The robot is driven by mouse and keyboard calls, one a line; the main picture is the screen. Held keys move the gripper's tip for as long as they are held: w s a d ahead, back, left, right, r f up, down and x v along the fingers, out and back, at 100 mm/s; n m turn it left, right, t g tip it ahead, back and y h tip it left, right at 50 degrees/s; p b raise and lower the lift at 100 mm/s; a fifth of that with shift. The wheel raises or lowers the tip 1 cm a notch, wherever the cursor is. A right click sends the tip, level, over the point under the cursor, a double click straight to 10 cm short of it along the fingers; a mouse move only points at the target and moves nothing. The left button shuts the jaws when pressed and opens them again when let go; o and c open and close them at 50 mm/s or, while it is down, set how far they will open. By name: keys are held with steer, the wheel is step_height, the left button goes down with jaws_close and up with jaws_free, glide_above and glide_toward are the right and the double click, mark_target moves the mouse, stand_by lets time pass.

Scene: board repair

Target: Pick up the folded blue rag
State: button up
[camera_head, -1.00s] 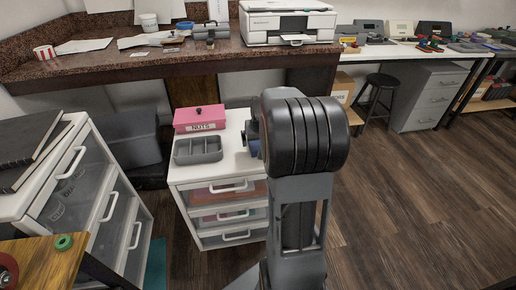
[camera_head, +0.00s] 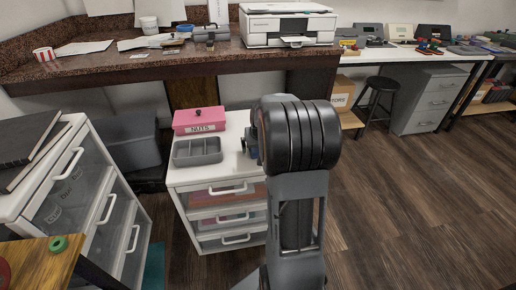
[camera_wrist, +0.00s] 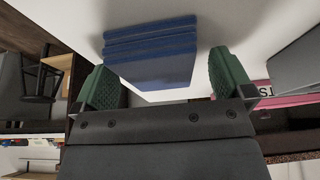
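The folded blue rag (camera_wrist: 152,55) lies as a thick layered stack on a white surface in the wrist view. My gripper (camera_wrist: 165,85) has two green fingertips, one on each side of the rag's near end. The fingers are apart. A gap shows between the rag and the right finger, while the left finger is very close to the rag; I cannot tell if it touches. In the head view my arm hides most of the gripper and the rag on the white drawer cabinet (camera_head: 228,172).
A granite counter (camera_head: 120,62) with a printer (camera_head: 288,25) runs behind. A black stool (camera_head: 378,88) stands to the right, with open floor in front.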

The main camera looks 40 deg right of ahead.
steer(key=c, duration=1)
steer(key=shift+o, duration=0.2)
steer(key=shift+r, duration=0.1)
steer(key=shift+r, duration=0.25)
steer(key=r+p, duration=0.1)
steer(key=r, duration=0.1)
steer(key=r+p, duration=0.1)
steer(key=shift+d+r, duration=0.2)
steer(key=shift+r, duration=0.15)
steer(key=s+d+r+p, duration=0.3)
steer(key=d+r, duration=0.6)
steer(key=d, duration=0.4)
steer(key=shift+d+p, duration=0.15)
steer(key=shift+p, duration=0.6)
